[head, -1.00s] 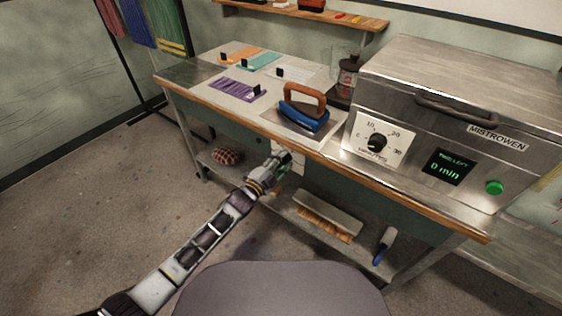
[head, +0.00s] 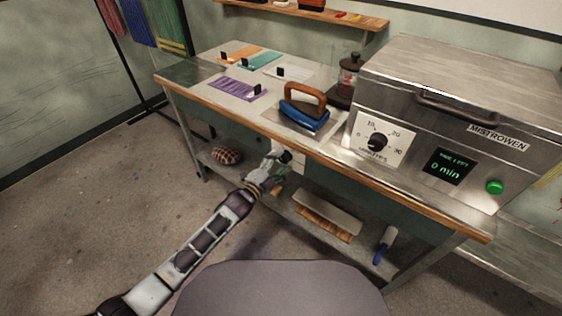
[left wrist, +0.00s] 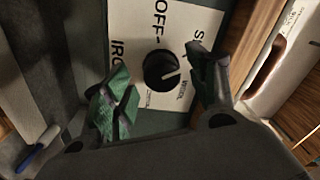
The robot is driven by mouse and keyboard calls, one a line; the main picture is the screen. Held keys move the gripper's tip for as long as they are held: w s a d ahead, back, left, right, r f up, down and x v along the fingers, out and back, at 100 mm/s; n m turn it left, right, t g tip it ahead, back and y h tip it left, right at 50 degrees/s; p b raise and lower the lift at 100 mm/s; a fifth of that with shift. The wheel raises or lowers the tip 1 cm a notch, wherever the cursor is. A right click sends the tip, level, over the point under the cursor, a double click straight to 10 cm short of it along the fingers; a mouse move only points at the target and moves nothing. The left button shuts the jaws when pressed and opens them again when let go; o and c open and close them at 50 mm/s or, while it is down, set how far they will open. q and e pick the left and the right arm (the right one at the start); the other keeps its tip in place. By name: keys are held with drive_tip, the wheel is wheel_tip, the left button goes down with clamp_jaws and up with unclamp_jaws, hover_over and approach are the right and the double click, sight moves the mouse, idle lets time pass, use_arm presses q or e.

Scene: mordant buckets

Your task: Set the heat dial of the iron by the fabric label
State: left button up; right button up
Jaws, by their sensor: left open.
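A blue iron (head: 304,117) with a brown handle stands on a metal plate on the bench. Its dial is a round black knob (left wrist: 160,70) on a white plate (left wrist: 130,20) under the bench's front edge; the plate reads OFF, part of IRON and other partly hidden words. A white mark on the knob points toward the plate's right side in the left wrist view. My left gripper (head: 281,163) is open in front of the dial; in the left wrist view its green-padded fingers (left wrist: 160,88) are either side of the knob, seemingly not touching it. My right gripper is out of view.
Purple (head: 237,88), orange (head: 238,54), teal (head: 260,61) and white (head: 297,74) fabric pieces lie on the bench with small black tags, unreadable here. A steel oven (head: 450,100) stands at right. A brush (head: 325,218) lies on the lower shelf.

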use_arm(q)
drive_tip(key=v, duration=1)
drive_tip(key=shift+s+a, duration=0.15)
drive_tip(key=shift+s, duration=0.1)
idle(0.8)
